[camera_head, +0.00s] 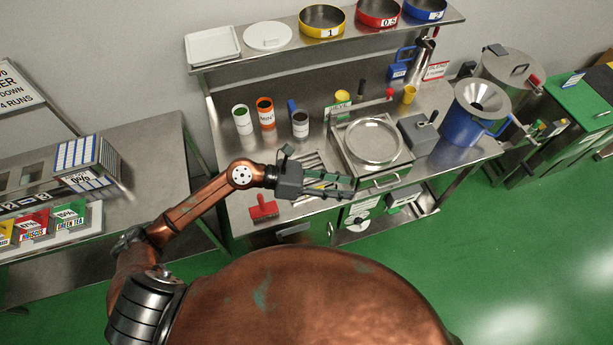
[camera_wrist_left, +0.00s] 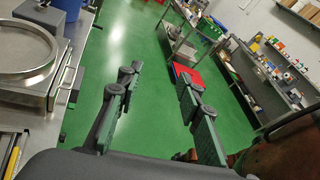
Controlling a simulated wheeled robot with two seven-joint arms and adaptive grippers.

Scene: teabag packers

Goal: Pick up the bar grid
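What looks like the bar grid (camera_head: 313,160), a set of pale metal bars, lies on the steel bench in the head view. It is just behind my left gripper (camera_head: 346,188), which hides part of it. My left gripper points right, near the bench's front edge, below the sieve machine. In the left wrist view its two fingers (camera_wrist_left: 155,100) stand apart with nothing between them, only green floor beyond. I cannot tell the gripper's height over the bench. My right gripper does not show.
A red scoop-like tool (camera_head: 263,208) lies left of the gripper on the bench. A round steel sieve machine (camera_head: 373,142) stands right of the bars. Several cans, including an orange one (camera_head: 265,113), stand behind. A blue bin with a funnel (camera_head: 460,128) is at right.

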